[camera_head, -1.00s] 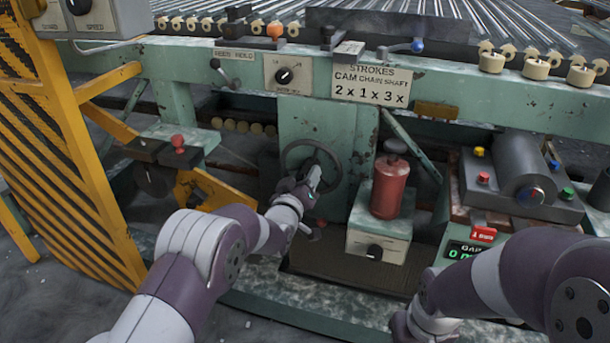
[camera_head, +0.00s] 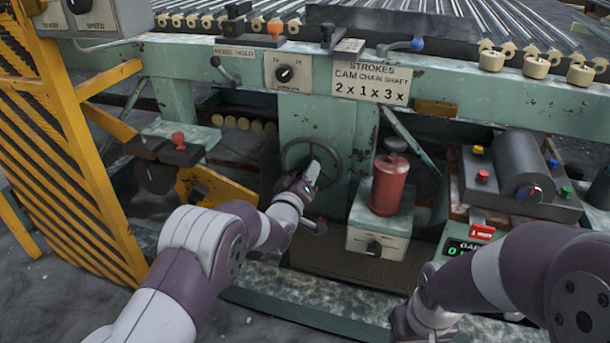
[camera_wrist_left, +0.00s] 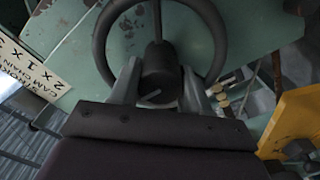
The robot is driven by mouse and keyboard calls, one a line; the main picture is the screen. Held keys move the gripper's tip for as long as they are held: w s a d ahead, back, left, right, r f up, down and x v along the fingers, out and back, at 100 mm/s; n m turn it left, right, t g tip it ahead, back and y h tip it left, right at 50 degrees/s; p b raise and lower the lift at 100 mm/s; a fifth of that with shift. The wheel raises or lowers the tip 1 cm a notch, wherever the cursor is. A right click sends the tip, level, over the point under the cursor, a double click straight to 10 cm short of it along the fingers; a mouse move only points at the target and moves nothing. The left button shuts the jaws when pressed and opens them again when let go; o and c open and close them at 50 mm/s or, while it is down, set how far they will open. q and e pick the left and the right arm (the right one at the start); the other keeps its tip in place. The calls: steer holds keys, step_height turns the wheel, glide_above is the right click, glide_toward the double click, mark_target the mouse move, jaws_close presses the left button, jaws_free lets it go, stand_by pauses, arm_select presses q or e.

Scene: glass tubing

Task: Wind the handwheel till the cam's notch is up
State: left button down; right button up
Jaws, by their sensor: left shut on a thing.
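The dark handwheel (camera_head: 311,160) is mounted on the front of the green machine post. My left gripper (camera_head: 312,178) is at it. In the left wrist view, its two grey fingers (camera_wrist_left: 160,90) are shut on a dark cylindrical part (camera_wrist_left: 158,72) of the handwheel, which bears a short pale line. The wheel's rim (camera_wrist_left: 222,45) arcs around and beyond that part. A dark rounded disc (camera_head: 158,178) hangs below a bracket at the left; it may be the cam, but I cannot make out a notch.
A sign (camera_head: 370,84) reads strokes: cam 2x, chain 1x, shaft 3x. A red canister (camera_head: 388,186) stands on a box right of the wheel. A yellow striped guard (camera_head: 62,150) stands at the left. A yellow bracket (camera_head: 215,188) lies left of the wheel.

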arm_select(q)
steer(key=c, duration=0.5)
jaws_free()
steer(key=shift+s, duration=0.15)
steer(key=p+v, duration=0.4)
steer(key=v, duration=0.8)
steer(key=shift+s+a+p, duration=0.1)
steer(key=shift+s+p, duration=0.15)
steer(key=shift+p, duration=0.1)
